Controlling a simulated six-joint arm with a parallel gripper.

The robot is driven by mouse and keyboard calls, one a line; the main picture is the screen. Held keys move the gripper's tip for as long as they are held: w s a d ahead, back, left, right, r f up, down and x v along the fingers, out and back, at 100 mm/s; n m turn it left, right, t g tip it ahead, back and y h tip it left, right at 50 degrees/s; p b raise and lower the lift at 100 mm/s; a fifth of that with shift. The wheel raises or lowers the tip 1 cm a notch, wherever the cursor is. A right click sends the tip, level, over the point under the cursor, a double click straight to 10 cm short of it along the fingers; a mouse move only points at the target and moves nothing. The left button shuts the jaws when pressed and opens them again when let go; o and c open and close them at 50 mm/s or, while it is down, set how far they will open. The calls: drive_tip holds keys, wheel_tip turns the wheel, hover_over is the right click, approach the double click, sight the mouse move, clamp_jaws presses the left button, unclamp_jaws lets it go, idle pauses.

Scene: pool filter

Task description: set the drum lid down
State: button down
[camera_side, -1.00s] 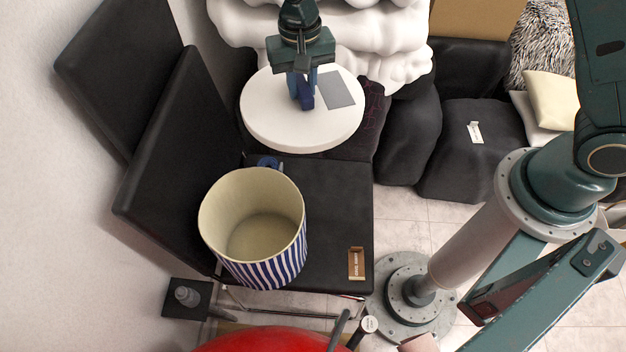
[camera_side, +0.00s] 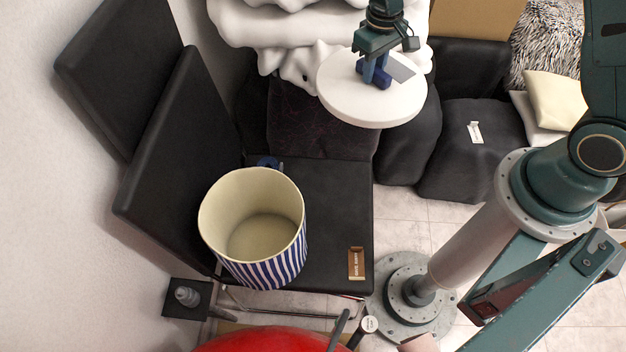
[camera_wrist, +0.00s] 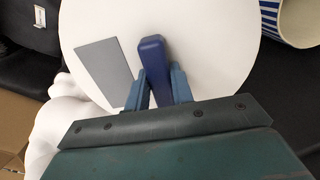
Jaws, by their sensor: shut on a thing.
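The drum lid is a round white disc (camera_side: 350,98) with a grey rectangle and a blue handle (camera_side: 366,72) on top. My gripper (camera_side: 378,74) is shut on the blue handle and holds the lid in the air, behind and to the right of the drum in the side view. The drum (camera_side: 262,262) is a blue-and-white striped cylinder with a cream inside. It stands open on the black seat. In the wrist view the lid (camera_wrist: 205,50) fills much of the picture, with the handle (camera_wrist: 153,75) between my fingers. Part of the drum (camera_wrist: 298,22) shows at the upper right.
The black seat (camera_side: 335,215) has free room beside the drum, with a small brown labelled block (camera_side: 356,263) near its right edge. Chair backs (camera_side: 180,140) rise at the left. Dark bags (camera_side: 465,150) and a white lumpy mass (camera_side: 290,40) lie around the lid.

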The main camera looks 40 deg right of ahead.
idle(0.3)
drive_tip(key=a+f, duration=0.3)
drive_tip(key=f, duration=1.2)
drive_tip(key=a+f, duration=0.4)
drive_tip(key=f, duration=1)
drive_tip(key=shift+w+f, duration=0.3)
drive_tip(key=shift+f, duration=0.05)
drive_tip(key=shift+f, duration=0.1)
drive_tip(key=shift+f, duration=3.25)
drive_tip(key=shift+f, duration=0.6)
drive_tip(key=c, duration=1.1)
unclamp_jaws()
